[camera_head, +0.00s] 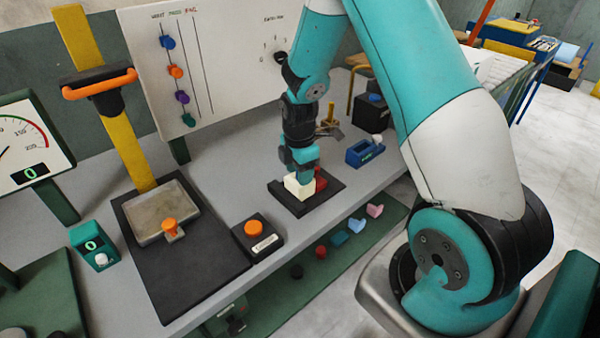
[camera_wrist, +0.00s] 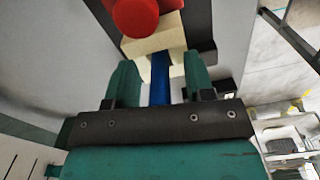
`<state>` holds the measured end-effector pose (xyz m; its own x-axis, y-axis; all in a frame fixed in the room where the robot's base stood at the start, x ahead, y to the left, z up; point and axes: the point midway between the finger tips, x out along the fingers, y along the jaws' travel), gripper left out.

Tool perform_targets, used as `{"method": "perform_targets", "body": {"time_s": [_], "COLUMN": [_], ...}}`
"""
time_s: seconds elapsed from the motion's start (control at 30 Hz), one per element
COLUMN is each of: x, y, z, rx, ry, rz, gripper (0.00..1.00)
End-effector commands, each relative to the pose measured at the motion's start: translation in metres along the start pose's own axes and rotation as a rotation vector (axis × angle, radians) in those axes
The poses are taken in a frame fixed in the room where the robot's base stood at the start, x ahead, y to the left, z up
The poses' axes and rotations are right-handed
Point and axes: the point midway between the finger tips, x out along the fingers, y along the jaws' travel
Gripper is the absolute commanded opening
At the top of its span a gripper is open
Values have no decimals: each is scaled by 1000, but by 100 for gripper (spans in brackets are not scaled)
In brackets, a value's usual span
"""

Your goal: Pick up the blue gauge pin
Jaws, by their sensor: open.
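The blue gauge pin (camera_wrist: 160,80) shows in the wrist view between my gripper's two green fingers, with a gap on each side. One end of it meets a cream block (camera_wrist: 152,40); I cannot tell how deep it sits. My gripper (camera_wrist: 159,66) is open around the pin, its fingertips close to the block. In the head view my gripper (camera_head: 299,172) points down at the cream block (camera_head: 298,188), which rests on a black plate (camera_head: 326,197). The pin cannot be made out there.
A red knob (camera_head: 321,180) stands right beside the cream block. A blue device (camera_head: 364,152) is behind to the right. A box with an orange button (camera_head: 255,229) and a press with a black base (camera_head: 178,268) stand to the left. The white board (camera_head: 215,65) rises behind.

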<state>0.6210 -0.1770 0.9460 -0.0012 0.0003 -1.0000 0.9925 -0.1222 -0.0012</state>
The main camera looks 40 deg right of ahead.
Motion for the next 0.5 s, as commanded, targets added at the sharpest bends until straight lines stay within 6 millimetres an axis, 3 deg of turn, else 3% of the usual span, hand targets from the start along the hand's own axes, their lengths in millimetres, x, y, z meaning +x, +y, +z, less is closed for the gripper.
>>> {"method": "perform_targets", "body": {"time_s": [0.23, 0.43, 0.5], "x": [2, 2, 2], "y": [0, 0, 0], "z": [0, 0, 0], "rx": [0, 0, 0], "ry": [0, 0, 0], "rz": [2, 1, 1], "gripper": [49, 3, 0]}}
